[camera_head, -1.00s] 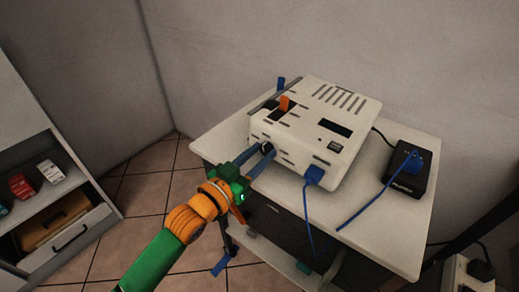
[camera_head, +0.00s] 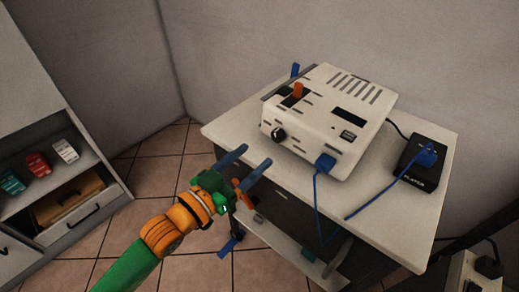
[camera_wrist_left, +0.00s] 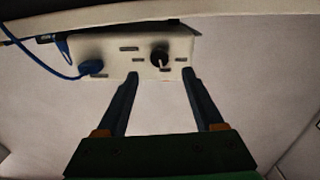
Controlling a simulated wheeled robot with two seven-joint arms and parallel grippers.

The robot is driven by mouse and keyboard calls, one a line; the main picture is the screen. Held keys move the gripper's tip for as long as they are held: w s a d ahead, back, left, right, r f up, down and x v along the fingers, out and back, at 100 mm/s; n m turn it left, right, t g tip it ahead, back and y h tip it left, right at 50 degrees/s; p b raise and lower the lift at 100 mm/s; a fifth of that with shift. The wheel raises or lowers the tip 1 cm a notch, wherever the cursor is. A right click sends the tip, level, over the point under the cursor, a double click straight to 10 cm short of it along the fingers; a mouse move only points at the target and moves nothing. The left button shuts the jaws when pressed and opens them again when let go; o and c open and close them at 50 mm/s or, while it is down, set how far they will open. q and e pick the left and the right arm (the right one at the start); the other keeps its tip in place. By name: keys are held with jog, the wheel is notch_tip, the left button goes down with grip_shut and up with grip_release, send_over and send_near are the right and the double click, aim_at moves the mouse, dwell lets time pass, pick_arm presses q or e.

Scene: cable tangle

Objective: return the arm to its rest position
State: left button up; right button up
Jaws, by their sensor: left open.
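My left gripper (camera_head: 246,164) is open and empty, with two dark blue fingers spread apart. In the head view it is in front of the left edge of the white table (camera_head: 405,235), apart from the device. In the left wrist view the fingers (camera_wrist_left: 160,85) point toward the front face of the white device (camera_wrist_left: 125,52). The white box-shaped device (camera_head: 330,115) stands on the table with a black knob (camera_head: 278,135) on its front and an orange lever (camera_head: 298,90) on top. My right gripper is not in view.
A blue plug (camera_head: 325,162) with a blue cable sits at the device's front. A black box (camera_head: 418,178) with another blue plug stands at the table's right. A shelf cabinet with small boxes (camera_head: 38,164) and a drawer (camera_head: 88,218) is at left. Tiled floor lies open between.

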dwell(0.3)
pick_arm(q)
jog(key=s+a+f+n+g+y, duration=0.2)
jog(key=s+a+f+y, duration=0.1)
jog(key=f, duration=0.4)
jog(key=s+a+f+n+g+y, duration=0.1)
jog(key=s+a+f+g+y, duration=0.25)
jog(key=f, duration=0.35)
jog(key=s+a+f+n+g+y, duration=0.1)
jog(key=s+a+f+g+y, duration=0.2)
jog(key=s, duration=0.4)
jog(key=s+a+f+n+g+y, duration=0.1)
jog(key=s+a+f+g, duration=0.2)
jog(key=s+f, duration=0.35)
notch_tip(320, 180, down, 15)
jog(key=s, duration=0.2)
jog(key=s+a+f+g, duration=0.2)
jog(key=s+f, duration=0.9)
jog(key=s, duration=0.2)
notch_tip(320, 180, up, 15)
jog(key=p, duration=1.4)
jog(key=shift+w+d+f, duration=0.15)
jog(key=shift+w+d, duration=0.05)
jog(key=shift+w, duration=0.1)
